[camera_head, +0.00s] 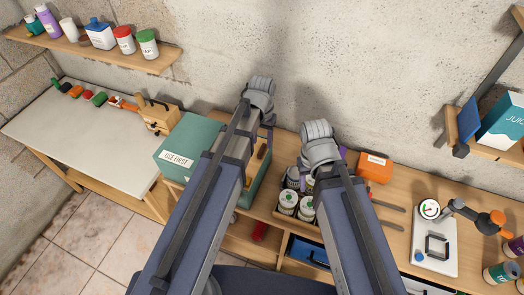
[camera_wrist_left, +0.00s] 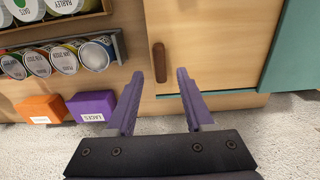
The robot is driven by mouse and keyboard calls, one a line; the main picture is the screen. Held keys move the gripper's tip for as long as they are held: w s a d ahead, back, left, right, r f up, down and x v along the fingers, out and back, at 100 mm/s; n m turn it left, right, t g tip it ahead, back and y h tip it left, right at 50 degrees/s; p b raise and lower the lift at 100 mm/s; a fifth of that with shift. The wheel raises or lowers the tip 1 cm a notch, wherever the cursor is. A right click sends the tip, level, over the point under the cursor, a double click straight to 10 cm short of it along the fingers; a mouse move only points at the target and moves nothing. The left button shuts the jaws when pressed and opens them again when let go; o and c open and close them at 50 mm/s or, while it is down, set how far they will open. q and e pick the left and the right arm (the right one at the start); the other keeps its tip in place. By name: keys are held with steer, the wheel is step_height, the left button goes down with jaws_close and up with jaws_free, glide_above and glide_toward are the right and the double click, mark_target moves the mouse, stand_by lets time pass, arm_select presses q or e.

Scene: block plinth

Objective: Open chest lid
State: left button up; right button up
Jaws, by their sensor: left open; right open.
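The teal chest (camera_head: 180,146), with a "USE FIRST" label, stands on the bench, largely hidden behind my left arm. A pale wooden panel (camera_wrist_left: 215,45) with a brown upright handle (camera_wrist_left: 159,62) shows in the left wrist view, edged by teal (camera_wrist_left: 297,55). My left gripper (camera_head: 268,130) is above the chest's right part; in its wrist view the open, empty fingers (camera_wrist_left: 159,76) point toward the handle, one tip on either side. Contact cannot be told. My right gripper (camera_head: 320,162) is open over the jars, its fingers partly hidden.
Jars (camera_head: 288,198) stand in a rack right of the chest. An orange box (camera_head: 375,167) is near the wall, beside a purple box (camera_wrist_left: 92,106). A scale (camera_head: 436,235) is further right.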

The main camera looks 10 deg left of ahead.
mark_target(261, 149)
arm_select(q)
step_height(261, 149, down, 4)
steer(key=b, duration=0.3)
steer(key=shift+f, duration=0.15)
arm_select(e)
step_height(261, 149, down, 4)
steer(key=shift+f, duration=0.2)
steer(key=shift+r, duration=0.1)
arm_select(q)
jaws_close()
steer(key=shift+a, duration=0.1)
stand_by(0.7)
